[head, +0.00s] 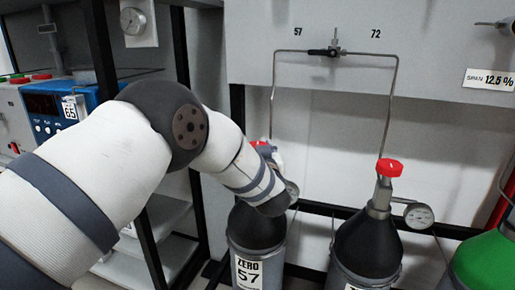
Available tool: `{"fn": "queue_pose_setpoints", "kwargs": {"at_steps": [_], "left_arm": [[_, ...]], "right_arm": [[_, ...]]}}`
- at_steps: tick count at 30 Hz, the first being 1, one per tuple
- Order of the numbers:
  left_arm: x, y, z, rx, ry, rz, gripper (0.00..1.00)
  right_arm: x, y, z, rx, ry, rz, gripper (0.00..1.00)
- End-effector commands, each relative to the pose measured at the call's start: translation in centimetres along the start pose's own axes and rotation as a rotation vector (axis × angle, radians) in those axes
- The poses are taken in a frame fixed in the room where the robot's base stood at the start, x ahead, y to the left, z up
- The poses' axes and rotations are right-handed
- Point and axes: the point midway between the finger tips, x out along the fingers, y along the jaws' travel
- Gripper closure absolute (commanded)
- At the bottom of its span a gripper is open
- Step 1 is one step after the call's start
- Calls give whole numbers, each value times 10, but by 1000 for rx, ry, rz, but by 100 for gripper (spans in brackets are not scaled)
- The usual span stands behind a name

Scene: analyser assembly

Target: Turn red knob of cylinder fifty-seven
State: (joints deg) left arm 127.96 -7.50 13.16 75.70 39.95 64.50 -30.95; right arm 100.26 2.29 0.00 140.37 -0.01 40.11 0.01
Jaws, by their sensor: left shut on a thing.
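Cylinder fifty-seven (257,237) is a grey cylinder with a dark shoulder and a label reading ZERO 57, at the lower middle of the head view. A small part of its red knob (258,144) shows above my left wrist. My left gripper (268,152) is at the knob and shut on it. My own wrist hides most of the fingers, the knob and the valve. My right gripper is not in view.
A second grey cylinder (366,247) with its own red knob (389,168) and gauge (418,215) stands to the right. A green cylinder (487,262) is at the far right. Thin pipes (392,105) run up to the wall panel (430,50). A black frame post (103,50) stands left.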

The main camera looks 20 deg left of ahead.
Motion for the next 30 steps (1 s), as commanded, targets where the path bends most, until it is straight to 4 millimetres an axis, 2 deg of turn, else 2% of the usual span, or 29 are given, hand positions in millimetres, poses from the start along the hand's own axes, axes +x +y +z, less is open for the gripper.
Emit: {"fn": "queue_pose_setpoints", "kwargs": {"at_steps": [14, 15, 17, 26, 30], "left_arm": [[0, 0, -1, -2, 1, -10, 82], [0, 0, -1, -2, 1, -10, 45], [0, 0, -1, -2, 1, -10, 33], [-1, 0, -1, -1, 0, -10, 33], [-22, 1, -1, 0, 0, -8, 33]], "right_arm": [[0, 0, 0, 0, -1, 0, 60], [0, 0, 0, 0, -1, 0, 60], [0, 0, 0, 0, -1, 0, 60], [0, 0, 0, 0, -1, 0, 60], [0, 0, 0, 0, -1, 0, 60]]}}
